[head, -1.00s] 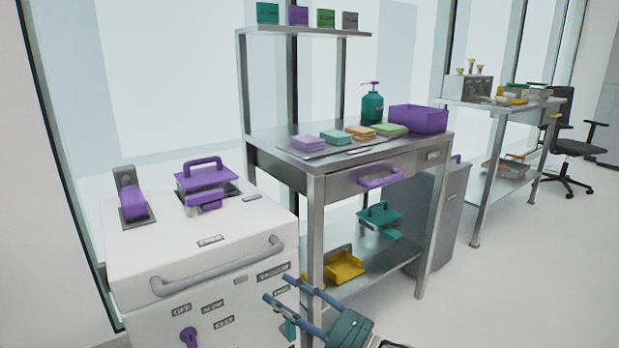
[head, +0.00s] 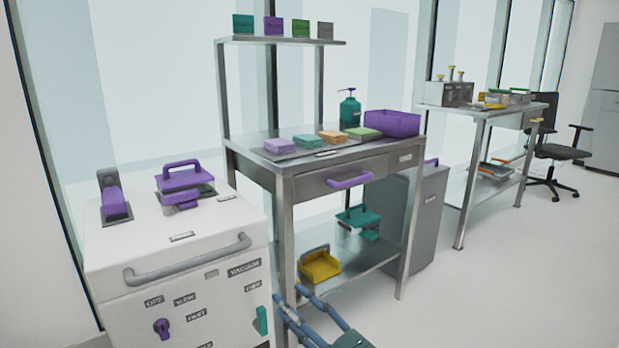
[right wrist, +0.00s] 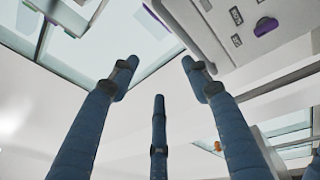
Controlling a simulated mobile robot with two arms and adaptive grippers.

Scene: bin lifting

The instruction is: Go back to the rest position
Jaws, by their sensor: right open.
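My right gripper (head: 292,308) shows at the bottom middle of the head view, in front of the steel table's lower shelf and beside the white machine. Its blue fingers also show in the right wrist view (right wrist: 160,80), spread apart with nothing between them. The right gripper is open and empty. My left gripper is in neither view.
A white machine (head: 225,290) with a grey handle stands at the left. A steel table (head: 310,169) with a purple bin (head: 392,123) stands beside it. A grey bin (head: 428,215) stands at the table's right. The floor at the right (head: 500,290) is clear.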

